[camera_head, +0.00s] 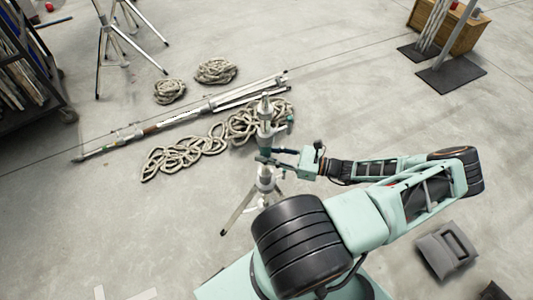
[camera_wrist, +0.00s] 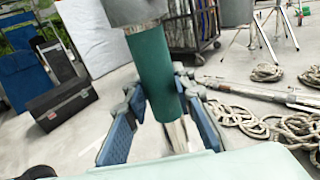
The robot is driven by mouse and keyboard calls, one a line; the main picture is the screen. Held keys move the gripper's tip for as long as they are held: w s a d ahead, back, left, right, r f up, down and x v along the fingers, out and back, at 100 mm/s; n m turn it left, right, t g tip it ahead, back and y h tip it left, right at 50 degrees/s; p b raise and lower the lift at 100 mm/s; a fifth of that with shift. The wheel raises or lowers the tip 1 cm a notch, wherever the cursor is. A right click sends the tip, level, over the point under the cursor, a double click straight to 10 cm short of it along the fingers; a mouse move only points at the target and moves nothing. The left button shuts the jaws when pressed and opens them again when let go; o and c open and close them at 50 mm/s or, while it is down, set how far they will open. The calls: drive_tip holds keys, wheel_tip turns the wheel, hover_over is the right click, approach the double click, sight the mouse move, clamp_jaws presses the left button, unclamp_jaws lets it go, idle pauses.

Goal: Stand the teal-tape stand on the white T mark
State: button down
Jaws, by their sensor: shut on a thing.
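The teal-tape stand (camera_head: 265,183) stands upright in front of me in the head view, with its legs spread low; my arm and base hide part of them. My gripper (camera_head: 268,158) is level with its column. In the wrist view the teal tape band (camera_wrist: 154,70) runs down between the two blue-padded fingers of my gripper (camera_wrist: 160,122), which are shut on the stand. A white mark (camera_head: 128,294) shows in part on the floor at the bottom left of the head view, cut off by the frame edge. I cannot tell whether the stand's feet touch the floor.
Rope coils (camera_head: 215,71) and a loose rope (camera_head: 185,156) lie behind the stand, beside a folded stand (camera_head: 170,122) on the floor. Another tripod stand (camera_head: 122,45) is at the back left. A grey block (camera_head: 445,250) lies at right. The floor at left is clear.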

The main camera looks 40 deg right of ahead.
sight(266, 144)
drive_tip(key=shift+s+a+r, duration=0.1)
drive_tip(key=shift+s+r, duration=0.15)
drive_tip(key=shift+r, duration=0.2)
drive_tip(key=shift+s+r+p, duration=0.15)
drive_tip(key=shift+r+p, duration=0.1)
drive_tip(key=shift+p, duration=0.05)
drive_tip(key=shift+r+p, duration=1.8)
drive_tip(key=shift+r, duration=0.5)
